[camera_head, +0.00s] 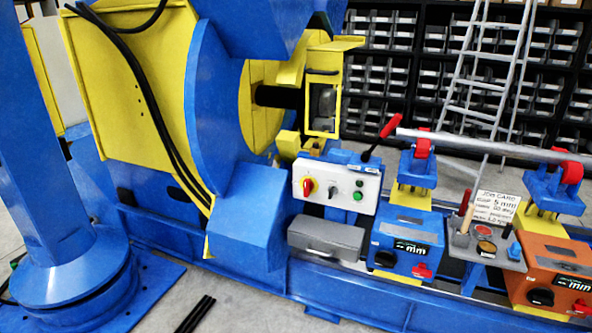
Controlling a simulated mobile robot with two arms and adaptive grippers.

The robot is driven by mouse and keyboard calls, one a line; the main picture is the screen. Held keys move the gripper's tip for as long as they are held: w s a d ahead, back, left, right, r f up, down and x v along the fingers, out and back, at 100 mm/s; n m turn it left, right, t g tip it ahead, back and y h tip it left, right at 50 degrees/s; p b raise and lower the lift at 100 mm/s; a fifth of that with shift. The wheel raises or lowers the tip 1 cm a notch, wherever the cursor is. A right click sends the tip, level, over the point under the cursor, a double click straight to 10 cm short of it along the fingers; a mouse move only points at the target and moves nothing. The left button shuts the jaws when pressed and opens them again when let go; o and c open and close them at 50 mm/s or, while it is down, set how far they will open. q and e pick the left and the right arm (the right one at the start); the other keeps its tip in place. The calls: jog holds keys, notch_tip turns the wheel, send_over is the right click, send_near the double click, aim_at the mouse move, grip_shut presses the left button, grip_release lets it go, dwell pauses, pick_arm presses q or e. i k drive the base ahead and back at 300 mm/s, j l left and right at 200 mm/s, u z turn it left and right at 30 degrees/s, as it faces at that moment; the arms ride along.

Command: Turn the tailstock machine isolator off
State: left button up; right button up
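A white control panel (345,208) is mounted on the blue machine near the middle of the view. Neither of my grippers shows in this view.
A grey box (326,238) sits below the panel. A red-handled lever (385,130) rises at its upper right. Blue (407,245) and orange (555,268) units and a job card (492,208) stand along the bed. A blue column (52,150) stands at left. Dark rods (195,315) lie on the floor.

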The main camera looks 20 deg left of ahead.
aim_at(308, 185)
jog(key=i+j, duration=0.85)
jog(key=j, duration=0.2)
jog(key=i+j, duration=0.4)
jog(key=i+j+z, duration=0.1)
jog(key=i+j, duration=0.3)
jog(key=j, duration=0.25)
